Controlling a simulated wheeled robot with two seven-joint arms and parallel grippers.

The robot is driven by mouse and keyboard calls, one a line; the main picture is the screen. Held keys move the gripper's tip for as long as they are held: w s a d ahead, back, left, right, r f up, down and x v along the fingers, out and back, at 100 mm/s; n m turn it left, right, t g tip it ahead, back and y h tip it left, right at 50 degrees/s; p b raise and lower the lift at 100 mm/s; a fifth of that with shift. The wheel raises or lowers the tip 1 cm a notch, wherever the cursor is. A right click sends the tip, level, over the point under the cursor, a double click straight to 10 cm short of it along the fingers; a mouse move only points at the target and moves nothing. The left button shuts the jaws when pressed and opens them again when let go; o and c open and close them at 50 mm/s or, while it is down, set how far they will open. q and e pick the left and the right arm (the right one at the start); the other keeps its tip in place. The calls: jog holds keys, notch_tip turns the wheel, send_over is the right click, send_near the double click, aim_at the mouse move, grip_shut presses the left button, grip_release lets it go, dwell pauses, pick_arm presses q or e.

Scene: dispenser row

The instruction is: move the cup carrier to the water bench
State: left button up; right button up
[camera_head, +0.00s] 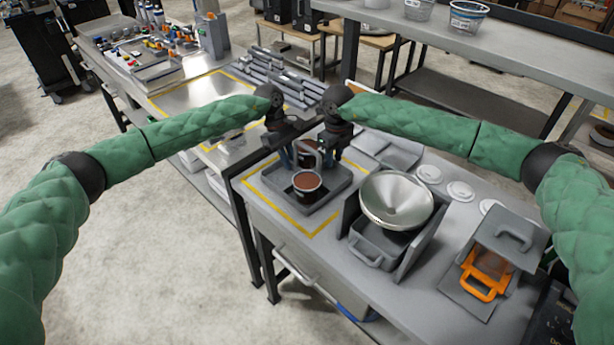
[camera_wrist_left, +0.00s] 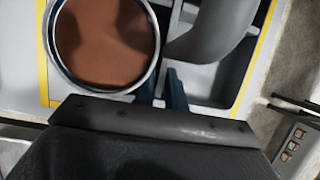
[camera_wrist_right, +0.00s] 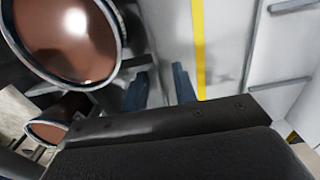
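The cup carrier (camera_head: 336,190) is a dark grey tray with an arched grey handle, standing on the bench inside a yellow outline. It holds a cup of brown contents (camera_head: 307,182) at the front and another behind, partly hidden by my grippers. My left gripper (camera_head: 284,160) points down at the carrier's left side; the left wrist view shows the cup (camera_wrist_left: 105,45) and handle (camera_wrist_left: 215,28) just past its fingers. They are slightly apart; whether they hold the wall is unclear. My right gripper (camera_head: 331,156) points down at the back right, fingers apart, nothing seen between them.
A second yellow-outlined area lies on the metal bench (camera_head: 192,92) at the back left, with grey bars beside it. A steel bowl (camera_head: 396,199) in a grey holder stands right of the carrier. An orange-handled device (camera_head: 482,280) and white lids are farther right. The floor at left is clear.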

pick_arm(q)
grip_shut()
pick_arm(e)
grip_shut()
pick_arm(q)
jog(key=shift+r, duration=0.15)
pick_arm(e)
jog(key=shift+r, duration=0.1)
